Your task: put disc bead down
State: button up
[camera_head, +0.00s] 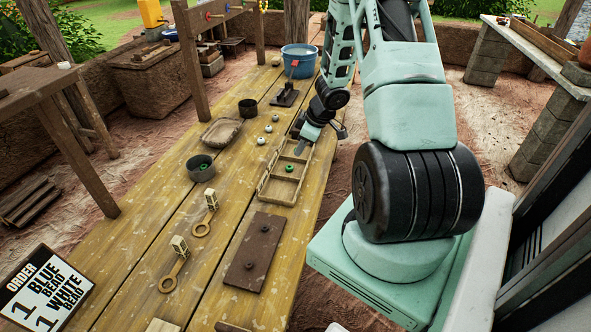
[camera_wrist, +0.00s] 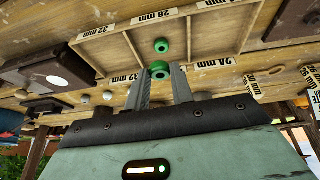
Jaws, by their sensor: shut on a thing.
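My gripper (camera_wrist: 160,76) is shut on a green disc bead (camera_wrist: 160,70), which sits between the fingertips in the wrist view. A second green bead (camera_wrist: 162,46) lies in the middle compartment of the wooden sorting tray (camera_wrist: 131,47). It also shows in the head view (camera_head: 289,167). The tray (camera_head: 262,188) stands on the plank table with several compartments and size labels along its rims. In the head view my gripper (camera_head: 300,150) is at the tray's far end; the held bead cannot be made out there. I cannot tell its exact height.
A grey cup (camera_head: 201,170), a shallow clay dish (camera_head: 221,131) and small pale balls (camera_head: 262,140) stand left of the tray. A dark board (camera_head: 254,250) lies in front, a blue tub (camera_head: 299,56) behind. An order card (camera_head: 45,290) is at lower left.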

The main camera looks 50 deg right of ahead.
aim_at(297, 172)
notch_tip(297, 172, down, 8)
jog(key=b, duration=0.3)
jog(key=shift+r, duration=0.15)
jog(key=shift+b, duration=0.3)
jog(key=o, duration=1)
jog(key=shift+c, duration=0.2)
